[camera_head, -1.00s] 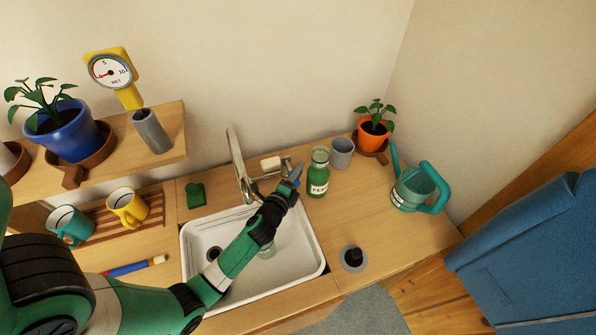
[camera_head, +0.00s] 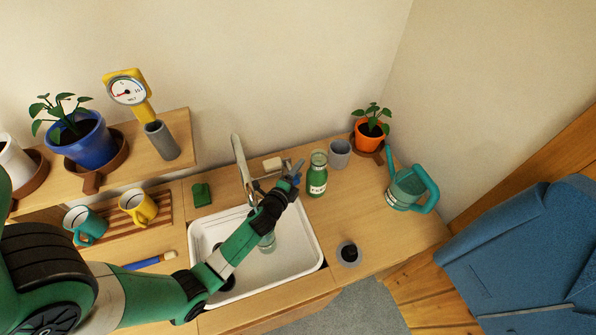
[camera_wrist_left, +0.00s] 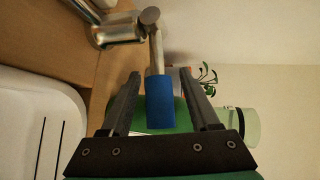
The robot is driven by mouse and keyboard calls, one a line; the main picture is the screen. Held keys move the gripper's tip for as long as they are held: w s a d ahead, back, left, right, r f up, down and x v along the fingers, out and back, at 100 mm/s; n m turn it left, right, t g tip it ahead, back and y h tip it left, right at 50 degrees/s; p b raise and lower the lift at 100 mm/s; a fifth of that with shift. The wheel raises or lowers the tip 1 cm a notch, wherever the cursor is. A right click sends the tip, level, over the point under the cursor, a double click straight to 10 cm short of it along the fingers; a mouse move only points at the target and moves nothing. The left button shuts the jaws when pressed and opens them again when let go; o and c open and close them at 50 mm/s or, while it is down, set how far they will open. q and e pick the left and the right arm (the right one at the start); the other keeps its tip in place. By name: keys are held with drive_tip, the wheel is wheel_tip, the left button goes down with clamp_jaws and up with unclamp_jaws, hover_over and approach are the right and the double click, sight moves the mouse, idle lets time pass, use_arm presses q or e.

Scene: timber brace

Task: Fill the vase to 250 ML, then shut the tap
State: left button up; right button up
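The chrome tap (camera_head: 241,165) stands behind the white sink (camera_head: 312,262). Its lever has a blue grip, clear in the left wrist view (camera_wrist_left: 160,108). My left gripper (camera_head: 295,172) is at this lever; in the left wrist view its fingers (camera_wrist_left: 160,88) are apart on either side of the blue grip, with a gap at each side. A clear greenish glass vessel, seemingly the vase (camera_head: 267,241), stands in the sink under the spout, partly hidden by my left arm. Its water level and any stream are too small to tell. My right gripper is not in view.
A green bottle (camera_head: 317,178), grey cup (camera_head: 340,154), orange plant pot (camera_head: 369,137) and teal watering can (camera_head: 408,189) stand right of the tap. Mugs (camera_head: 138,206) are on a rack at left. A yellow gauge (camera_head: 128,88) stands on the shelf.

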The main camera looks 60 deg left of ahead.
use_arm(q)
drive_tip(key=p+v, duration=0.1)
drive_tip(key=v, duration=1)
drive_tip(key=shift+s+d, duration=0.2)
drive_tip(key=shift+s, duration=0.05)
drive_tip(key=shift+c, duration=0.4)
